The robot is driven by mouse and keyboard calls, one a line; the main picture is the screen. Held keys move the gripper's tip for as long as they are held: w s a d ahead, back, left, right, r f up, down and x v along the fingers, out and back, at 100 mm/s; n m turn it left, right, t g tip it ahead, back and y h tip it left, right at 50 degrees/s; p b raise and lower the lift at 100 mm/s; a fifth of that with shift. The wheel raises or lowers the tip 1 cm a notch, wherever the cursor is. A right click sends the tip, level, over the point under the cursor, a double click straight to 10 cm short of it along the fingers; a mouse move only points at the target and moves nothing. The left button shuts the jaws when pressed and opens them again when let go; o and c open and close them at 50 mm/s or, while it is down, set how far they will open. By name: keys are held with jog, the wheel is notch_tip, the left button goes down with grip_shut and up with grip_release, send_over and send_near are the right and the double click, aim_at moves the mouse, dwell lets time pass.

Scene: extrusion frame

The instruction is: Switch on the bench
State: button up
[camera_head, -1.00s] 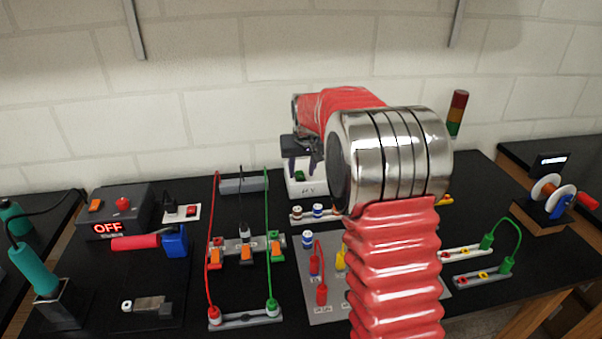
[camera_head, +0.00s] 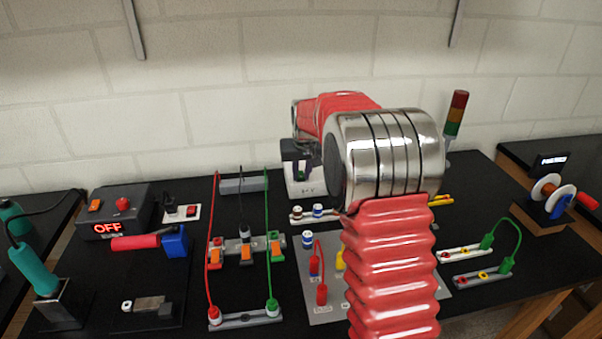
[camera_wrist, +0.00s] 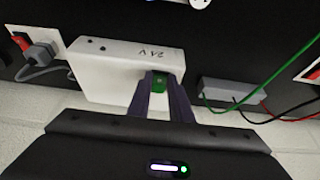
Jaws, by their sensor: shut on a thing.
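A white box marked 24 V (camera_wrist: 105,72) stands at the back of the bench, and it also shows in the head view (camera_head: 305,187). It has a small green switch (camera_wrist: 159,82) on its edge. My gripper (camera_wrist: 158,76) has its purple fingers on either side of this green switch and is shut on it. In the head view my gripper (camera_head: 298,168) is partly hidden behind my wrist. A dark box (camera_head: 120,208) at the left has a red button and a lit display reading OFF. A signal tower (camera_head: 456,114) stands at the back right.
A plug strip with a red switch (camera_head: 191,211) lies left of the white box. Upright red and green cables (camera_head: 214,215) stand between them and the front. A grey block (camera_wrist: 232,92) sits beside the white box. A grey board with plugs (camera_head: 325,305) lies in front.

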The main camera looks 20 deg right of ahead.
jog(key=shift+w, duration=0.1)
grip_shut()
jog(key=shift+w+d+r+g, duration=0.1)
jog(key=shift+w+g, duration=0.1)
jog(key=shift+g, duration=0.4)
jog(key=shift+w+r+g, duration=0.1)
jog(key=shift+w+g, duration=0.05)
jog(key=shift+g, duration=0.45)
jog(key=shift+w+r+g+y, duration=0.1)
jog(key=shift+r+g+y, duration=0.05)
jog(key=shift+g+y, duration=0.2)
jog(key=o, duration=0.9)
grip_release()
jog(key=shift+r, duration=0.1)
jog(key=r, duration=0.4)
jog(key=s+r, duration=0.1)
jog(key=r, duration=0.8)
jog(key=shift+s+r, duration=0.15)
jog(key=shift+r, duration=0.05)
